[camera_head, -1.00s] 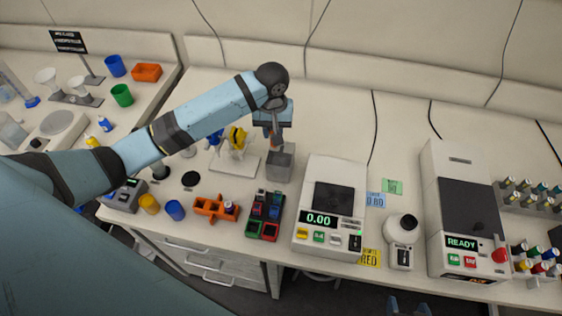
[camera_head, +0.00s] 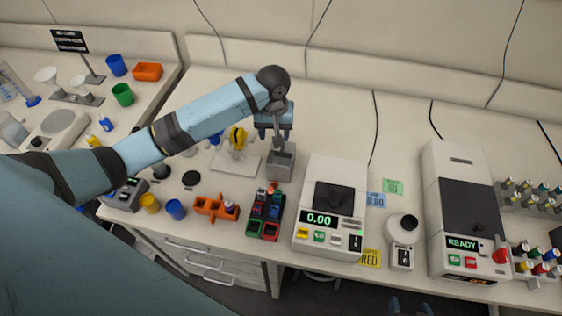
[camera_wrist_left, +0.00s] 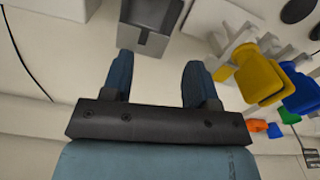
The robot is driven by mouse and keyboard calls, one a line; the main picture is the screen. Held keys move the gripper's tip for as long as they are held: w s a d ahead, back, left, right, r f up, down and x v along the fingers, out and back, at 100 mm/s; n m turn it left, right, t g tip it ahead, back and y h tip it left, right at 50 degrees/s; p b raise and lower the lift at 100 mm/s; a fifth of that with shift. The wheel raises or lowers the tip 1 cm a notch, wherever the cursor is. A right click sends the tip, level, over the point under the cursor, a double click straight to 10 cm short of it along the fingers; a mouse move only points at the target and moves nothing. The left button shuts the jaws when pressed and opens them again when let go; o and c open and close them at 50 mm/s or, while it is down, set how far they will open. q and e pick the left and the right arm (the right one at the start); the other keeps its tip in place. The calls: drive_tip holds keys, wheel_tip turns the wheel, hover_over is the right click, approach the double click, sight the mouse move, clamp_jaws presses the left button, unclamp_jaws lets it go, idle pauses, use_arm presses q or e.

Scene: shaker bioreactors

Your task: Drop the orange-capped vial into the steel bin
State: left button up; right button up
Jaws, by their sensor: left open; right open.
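The steel bin (camera_head: 281,163) stands on the bench behind the dark rack; in the left wrist view the bin (camera_wrist_left: 150,22) lies just beyond the fingertips, and I see no vial in the visible part of its inside. My left gripper (camera_head: 275,137) is above the bin, open and empty; its two fingers are spread apart in the left wrist view (camera_wrist_left: 158,72). A small orange-capped vial (camera_head: 272,188) shows at the far end of the dark rack, in front of the bin; whether it sits in a slot is too small to tell. My right gripper (camera_head: 408,305) is open at the bottom edge, partly cut off.
The dark rack (camera_head: 264,214) with coloured compartments stands in front of the bin. An orange tray (camera_head: 215,207) is left of it, a white balance (camera_head: 330,205) right. A stand with a yellow item (camera_head: 237,138) is close left of the bin. The bench behind is clear.

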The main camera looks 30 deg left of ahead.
use_arm(q)
wheel_tip(320, 180, up, 13)
drive_tip(key=shift+r, duration=0.15)
use_arm(e)
drive_tip(key=shift+s+r, duration=0.1)
drive_tip(key=shift+a, duration=0.1)
idle(0.3)
